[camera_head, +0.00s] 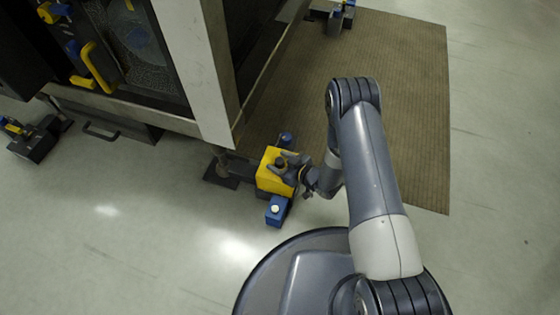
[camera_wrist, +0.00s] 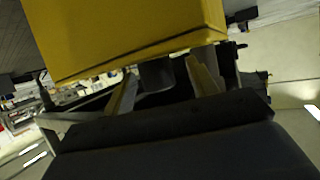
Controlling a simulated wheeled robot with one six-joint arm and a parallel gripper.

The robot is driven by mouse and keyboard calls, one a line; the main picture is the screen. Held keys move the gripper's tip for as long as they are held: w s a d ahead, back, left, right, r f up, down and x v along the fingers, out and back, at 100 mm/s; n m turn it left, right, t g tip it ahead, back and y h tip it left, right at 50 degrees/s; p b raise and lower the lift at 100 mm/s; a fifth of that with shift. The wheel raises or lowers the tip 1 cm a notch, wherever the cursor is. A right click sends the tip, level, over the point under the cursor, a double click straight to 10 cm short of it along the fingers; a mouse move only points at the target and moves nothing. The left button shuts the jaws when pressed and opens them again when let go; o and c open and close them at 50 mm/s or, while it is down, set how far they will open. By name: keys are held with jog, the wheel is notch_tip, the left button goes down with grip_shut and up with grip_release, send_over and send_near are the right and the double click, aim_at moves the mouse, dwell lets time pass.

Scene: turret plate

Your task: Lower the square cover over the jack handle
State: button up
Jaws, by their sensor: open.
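The square cover is a yellow box (camera_head: 269,182) beside the corner of the machine in the head view. It sits over the middle of a low jack with a blue block (camera_head: 276,210) on its near side. In the wrist view the yellow cover (camera_wrist: 130,35) fills the upper part. My gripper (camera_head: 287,167) is open at the cover's right side. Its two fingers (camera_wrist: 160,82) show in the wrist view just below the cover's edge, with a dark piece between them. I cannot tell whether they touch it. The jack handle is not visible.
The large machine (camera_head: 215,75) stands at upper left, its corner close to the cover. A dark foot pad (camera_head: 221,177) lies left of the cover. A brown ribbed mat (camera_head: 400,110) lies behind. Other jacks stand at far left (camera_head: 36,138) and top (camera_head: 334,18). The near-left floor is clear.

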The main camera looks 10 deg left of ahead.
jog(key=p+v, duration=0.4)
jog(key=v, duration=0.7)
jog(key=shift+a+f, duration=0.1)
jog(key=shift+a, duration=0.1)
jog(key=b+x, duration=0.4)
jog(key=x, duration=0.7)
jog(key=shift+w, duration=0.1)
jog(key=shift+r, duration=0.7)
